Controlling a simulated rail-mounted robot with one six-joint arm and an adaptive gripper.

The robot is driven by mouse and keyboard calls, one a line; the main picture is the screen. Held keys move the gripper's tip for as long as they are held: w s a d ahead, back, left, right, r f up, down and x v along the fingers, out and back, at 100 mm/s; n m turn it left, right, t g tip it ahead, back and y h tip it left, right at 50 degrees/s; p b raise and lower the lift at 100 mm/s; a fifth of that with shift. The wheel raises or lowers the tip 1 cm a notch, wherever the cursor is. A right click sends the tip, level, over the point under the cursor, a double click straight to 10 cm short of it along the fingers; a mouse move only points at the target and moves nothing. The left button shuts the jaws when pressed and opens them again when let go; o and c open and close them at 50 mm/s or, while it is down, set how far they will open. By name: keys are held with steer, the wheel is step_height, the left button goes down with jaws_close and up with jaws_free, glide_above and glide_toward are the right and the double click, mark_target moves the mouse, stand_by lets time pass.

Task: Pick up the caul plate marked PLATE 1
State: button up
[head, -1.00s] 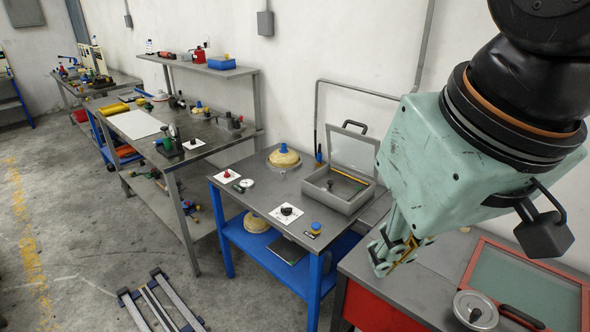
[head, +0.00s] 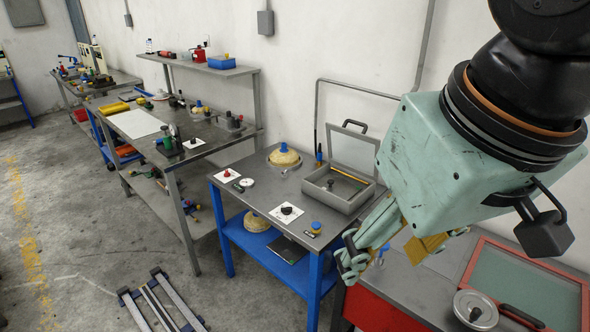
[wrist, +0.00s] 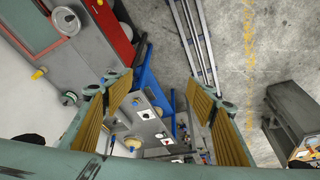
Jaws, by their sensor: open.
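No PLATE 1 marking is readable, so I cannot tell which piece is that plate. Two white square plates with knobs lie on the blue-legged bench: one with a black knob (head: 293,220) near its front right, one with a red knob (head: 219,178) at its left. A round metal disc with a black knob (head: 487,304) sits on the red cabinet. My gripper (head: 392,256) is open and empty above the cabinet's left end, right of the bench. In the wrist view its two yellow-padded fingers (wrist: 163,100) stand wide apart, with the bench far beyond between them.
A grey box with its lid raised (head: 330,198) stands on the bench, beside a yellow dome (head: 284,160). A red-framed panel (head: 545,262) lies on the cabinet. A metal rail frame (head: 160,305) lies on the floor. The floor at left is mostly clear.

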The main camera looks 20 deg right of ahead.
steer(key=o, duration=1.6)
